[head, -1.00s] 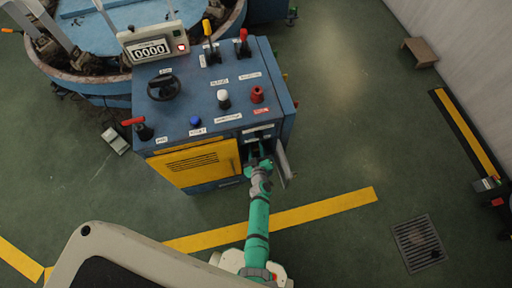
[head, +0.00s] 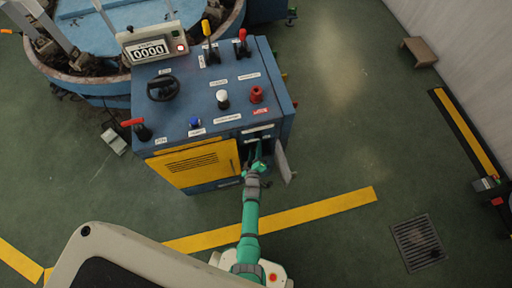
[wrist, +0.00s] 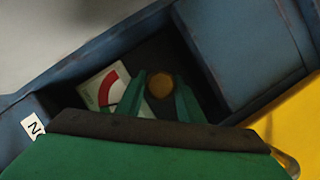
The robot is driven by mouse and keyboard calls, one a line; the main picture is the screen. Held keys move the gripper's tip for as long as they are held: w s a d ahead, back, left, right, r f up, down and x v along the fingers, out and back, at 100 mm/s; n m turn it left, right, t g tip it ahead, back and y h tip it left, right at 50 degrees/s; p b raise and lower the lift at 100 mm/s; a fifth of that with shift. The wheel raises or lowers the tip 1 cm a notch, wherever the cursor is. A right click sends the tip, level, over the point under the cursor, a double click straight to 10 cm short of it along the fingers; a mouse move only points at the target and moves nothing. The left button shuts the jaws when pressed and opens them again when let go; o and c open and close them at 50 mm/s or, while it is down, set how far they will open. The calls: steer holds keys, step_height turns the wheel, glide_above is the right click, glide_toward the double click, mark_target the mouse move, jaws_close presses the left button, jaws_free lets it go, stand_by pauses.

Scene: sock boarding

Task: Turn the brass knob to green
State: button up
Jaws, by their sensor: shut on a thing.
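The brass knob (wrist: 159,86) is round and sits inside a dark recess in the blue cabinet (wrist: 60,75), in the wrist view. My gripper (wrist: 161,80) is shut on it, with one green finger on each side. In the head view my gripper (head: 257,164) reaches into the cabinet's front opening. The knob cannot be made out there.
An open flap (head: 284,164) stands just right of my gripper. The yellow vented panel (head: 195,163) is left of it. The cabinet top (head: 200,98) carries levers, buttons and a handwheel, with a counter (head: 150,49) reading 0000 behind.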

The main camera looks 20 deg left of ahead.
steer(key=n+t, duration=0.1)
steer(key=n, duration=0.1)
steer(key=shift+s+a+n, duration=0.1)
steer(key=shift+a+n, duration=0.05)
steer(key=shift+n, duration=0.25)
steer(key=shift+n+t+h, duration=0.3)
steer(key=shift+n+t, duration=0.3)
steer(key=shift+n, duration=0.3)
steer(key=o, duration=1.1)
steer(key=shift+c, duration=0.2)
steer(key=v, duration=1)
steer(key=shift+s, duration=0.35)
